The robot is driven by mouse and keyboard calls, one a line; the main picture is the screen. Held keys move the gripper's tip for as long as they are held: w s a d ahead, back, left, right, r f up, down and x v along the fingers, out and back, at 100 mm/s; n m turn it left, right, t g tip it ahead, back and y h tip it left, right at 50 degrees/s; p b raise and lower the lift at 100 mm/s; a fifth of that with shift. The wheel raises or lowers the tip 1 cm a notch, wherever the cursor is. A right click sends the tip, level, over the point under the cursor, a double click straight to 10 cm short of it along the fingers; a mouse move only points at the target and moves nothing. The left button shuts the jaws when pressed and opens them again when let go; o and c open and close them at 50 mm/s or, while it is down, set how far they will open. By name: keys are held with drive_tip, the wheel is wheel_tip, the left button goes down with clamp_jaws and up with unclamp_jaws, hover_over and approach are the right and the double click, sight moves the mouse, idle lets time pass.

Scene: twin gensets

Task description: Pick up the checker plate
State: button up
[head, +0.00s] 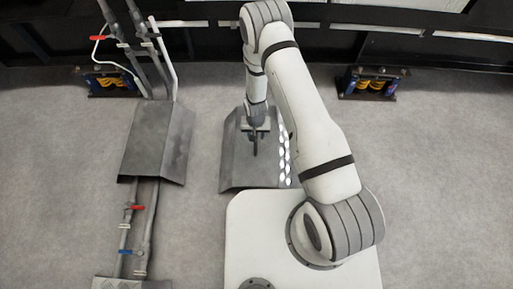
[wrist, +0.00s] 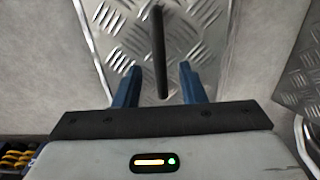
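The checker plate (head: 236,172) is a grey metal sheet with bent edges, lying on the floor in front of my base. Its raised diamond tread shows in the wrist view (wrist: 105,28). A dark bar handle (wrist: 158,40) stands on it. My gripper (wrist: 160,68) is over the plate, its two blue fingers apart, one on each side of the handle. Gaps show between the handle and both fingers in the picture; whether the fingers reach down to its height is unclear. In the head view my gripper (head: 256,130) and arm hide part of the plate.
A second tread plate (head: 157,142) covers pipes on the left, with red (head: 136,207) and blue (head: 126,251) valve handles nearby. Yellow spring mounts (head: 106,82) and (head: 370,84) stand beneath the dark frame at the back. The floor at right is clear.

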wheel_tip(320, 180, down, 5)
drive_tip(key=shift+w+r+b, duration=0.1)
drive_tip(key=shift+b, duration=0.95)
drive_tip(key=shift+c, duration=0.4)
clamp_jaws()
drive_tip(key=shift+r, duration=0.15)
